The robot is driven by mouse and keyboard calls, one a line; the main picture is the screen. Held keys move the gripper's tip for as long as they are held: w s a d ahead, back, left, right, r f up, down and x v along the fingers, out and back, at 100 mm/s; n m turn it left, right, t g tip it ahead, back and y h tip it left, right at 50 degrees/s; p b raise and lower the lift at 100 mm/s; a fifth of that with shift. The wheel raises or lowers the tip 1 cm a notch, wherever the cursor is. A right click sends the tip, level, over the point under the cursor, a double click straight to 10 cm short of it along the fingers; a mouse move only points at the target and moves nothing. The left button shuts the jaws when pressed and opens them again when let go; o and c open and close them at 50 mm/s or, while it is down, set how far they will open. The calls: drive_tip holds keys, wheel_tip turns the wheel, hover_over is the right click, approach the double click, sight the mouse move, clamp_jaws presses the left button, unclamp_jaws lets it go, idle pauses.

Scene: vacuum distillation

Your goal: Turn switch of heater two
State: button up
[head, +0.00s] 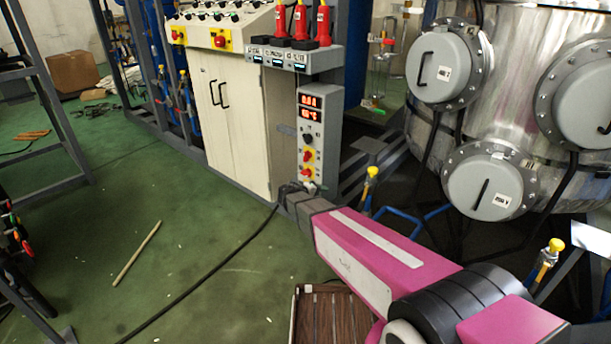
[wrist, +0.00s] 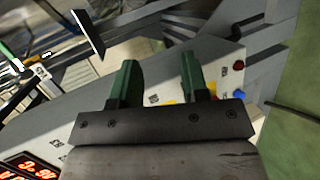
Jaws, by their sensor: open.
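A narrow grey heater panel (head: 319,135) stands at the right end of the cream cabinet. I cannot read which is heater two. My gripper (wrist: 160,75) is open, its two green fingers apart over the panel face in the wrist view. Yellow and red bits of a switch (wrist: 212,88) show by the right finger, partly hidden. In the head view my gripper (head: 303,189) is at the panel's lower end.
The cream cabinet (head: 230,120) has a sloped control desk and red plugs (head: 301,25) above the panel. A large steel tank (head: 520,110) with round covers stands on the right. A black cable (head: 215,275) and a stick (head: 136,255) lie on the green floor.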

sight(306, 172)
drive_tip(key=w+a+r+n+t, duration=0.1)
drive_tip(key=w+a+n+t, duration=0.15)
drive_tip(key=a, duration=0.45)
drive_tip(key=w+a+n+t, duration=0.1)
drive_tip(key=w+a+t, duration=0.1)
drive_tip(key=a+t, duration=0.35)
drive_tip(key=w+d, duration=0.1)
drive_tip(key=w, duration=0.1)
drive_tip(key=w+d+g, duration=0.1)
drive_tip(key=w+d, duration=0.1)
drive_tip(key=w, duration=0.1)
drive_tip(key=w+d+g, duration=0.1)
drive_tip(key=w+d, duration=0.1)
drive_tip(key=w, duration=0.1)
drive_tip(key=shift+w+d+r, duration=0.15)
drive_tip(key=shift+d, duration=0.1)
drive_tip(key=shift+c, duration=0.3)
drive_tip(key=c, duration=0.5)
